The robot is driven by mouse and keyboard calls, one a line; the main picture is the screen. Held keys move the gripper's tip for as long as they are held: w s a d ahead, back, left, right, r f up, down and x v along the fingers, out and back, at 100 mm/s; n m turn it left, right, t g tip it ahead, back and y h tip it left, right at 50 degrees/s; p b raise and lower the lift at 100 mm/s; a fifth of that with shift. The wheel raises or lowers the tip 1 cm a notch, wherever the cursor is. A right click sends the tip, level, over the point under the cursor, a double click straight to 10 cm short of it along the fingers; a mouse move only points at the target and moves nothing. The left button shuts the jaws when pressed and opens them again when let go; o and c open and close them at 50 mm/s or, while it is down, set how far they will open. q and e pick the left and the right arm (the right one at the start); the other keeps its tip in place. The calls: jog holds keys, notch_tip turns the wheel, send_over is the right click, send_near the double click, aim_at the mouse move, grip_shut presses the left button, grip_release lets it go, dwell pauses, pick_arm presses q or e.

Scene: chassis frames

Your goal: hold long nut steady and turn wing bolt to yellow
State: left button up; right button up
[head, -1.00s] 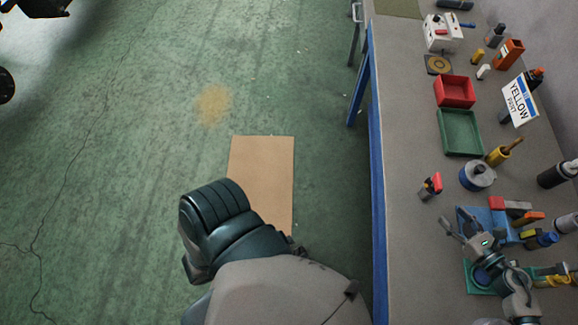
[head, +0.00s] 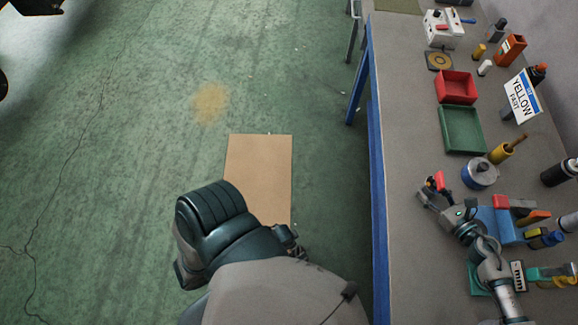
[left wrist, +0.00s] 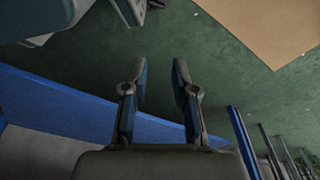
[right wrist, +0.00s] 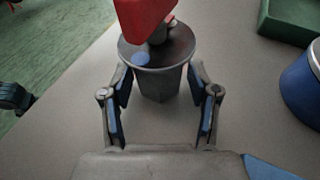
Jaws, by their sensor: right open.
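A dark grey cylinder, apparently the long nut (right wrist: 158,82), stands upright on the bench in the right wrist view. A red wing, apparently of the wing bolt (right wrist: 143,18), sits above it and is cut off by the top edge; it also shows small in the head view (head: 439,181). A blue round mark (right wrist: 140,58) lies on the nut's top face; I see no yellow mark there. My right gripper (right wrist: 157,77) is open, its fingers either side of the nut. My left gripper (left wrist: 161,72) is open and empty, away from the nut, above the floor beside the bench.
The grey bench (head: 410,120) has a blue frame. Beyond the nut are a green tray (head: 442,125), a red tray (head: 439,88) and a blue round can (head: 479,185). A blue block (head: 497,218) and tools crowd the right. A sign (head: 522,98) reads yellow paint.

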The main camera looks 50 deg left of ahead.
jog(key=shift+a, duration=0.2)
jog(key=shift+d, duration=0.15)
jog(key=c, duration=0.7)
pick_arm(q)
jog(key=shift+o, duration=1.1)
jog(key=shift+w, duration=0.1)
